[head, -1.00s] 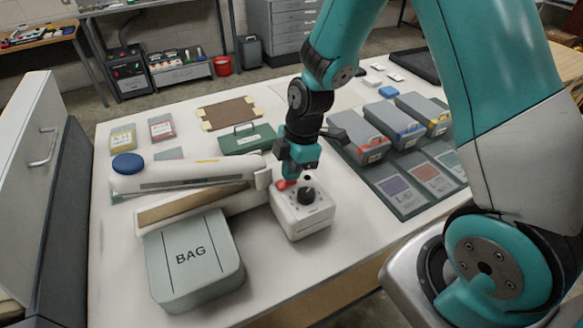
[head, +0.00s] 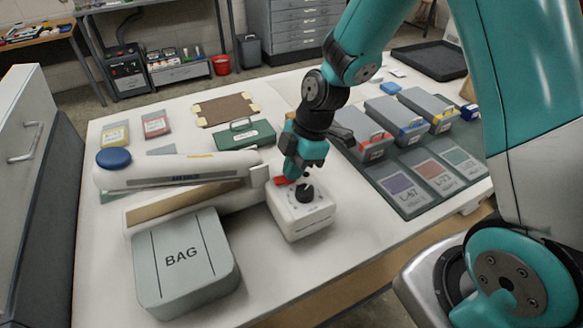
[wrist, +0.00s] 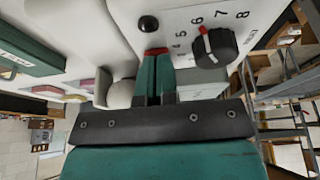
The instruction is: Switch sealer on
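The sealer is a long white device with a hinged upper arm (head: 185,173) ending in a blue knob (head: 113,158). A white control box (head: 303,220) is at its right end, with a black dial (head: 304,193) and a red switch (head: 281,181). In the wrist view, the dial (wrist: 214,48) has numbers around it, and a black button (wrist: 148,24) sits nearby. My gripper (wrist: 155,62) has its fingers together with nothing visible between them. The tips are at the red switch (wrist: 156,51), mostly covering it; I cannot tell whether they touch. The switch's position is unclear.
A grey BAG box (head: 185,262) stands in front of the sealer. A green case (head: 245,134) lies behind my gripper. Grey boxes with coloured handles (head: 395,117) and a dark mat with labelled cards (head: 405,190) are to the right. The front right tabletop is bare.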

